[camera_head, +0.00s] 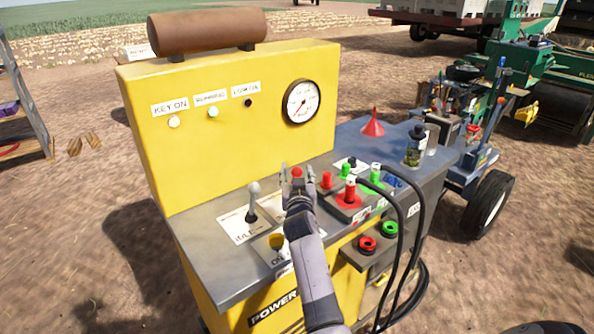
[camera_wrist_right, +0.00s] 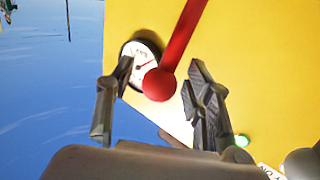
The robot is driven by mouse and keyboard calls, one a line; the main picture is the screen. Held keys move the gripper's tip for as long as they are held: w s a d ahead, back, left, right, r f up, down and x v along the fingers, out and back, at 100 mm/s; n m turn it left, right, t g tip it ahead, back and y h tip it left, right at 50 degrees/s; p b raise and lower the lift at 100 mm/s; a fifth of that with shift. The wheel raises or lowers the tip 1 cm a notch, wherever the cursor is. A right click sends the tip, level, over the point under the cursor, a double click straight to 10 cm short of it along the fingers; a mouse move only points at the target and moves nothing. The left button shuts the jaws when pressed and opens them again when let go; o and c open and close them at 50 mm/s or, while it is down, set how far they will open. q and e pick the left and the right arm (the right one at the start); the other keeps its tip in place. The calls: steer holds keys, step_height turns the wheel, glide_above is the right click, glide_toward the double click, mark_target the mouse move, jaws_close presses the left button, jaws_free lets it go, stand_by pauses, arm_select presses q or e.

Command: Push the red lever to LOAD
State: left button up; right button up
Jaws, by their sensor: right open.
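The red lever's round knob (camera_head: 297,172) shows at the top of my right gripper (camera_head: 298,178) in the head view, above the grey deck of the yellow power unit. In the right wrist view the red ball knob (camera_wrist_right: 160,85) and its red shaft (camera_wrist_right: 187,35) are clear. My right gripper (camera_wrist_right: 155,100) is open there, with one finger on each side of the knob and a visible gap to each. The lever's base and any LOAD label are hidden behind my right arm in the head view. My left gripper is not in view.
A grey-knobbed lever (camera_head: 252,205) on an IDLE plate stands just left of my right gripper. Red and green couplings (camera_head: 350,190) with black hoses (camera_head: 412,215) are close on the right. The yellow panel (camera_head: 225,140) with a gauge (camera_head: 301,102) rises behind.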

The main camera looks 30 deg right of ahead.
steer(key=shift+s, duration=0.1)
jaws_close()
stand_by(0.5)
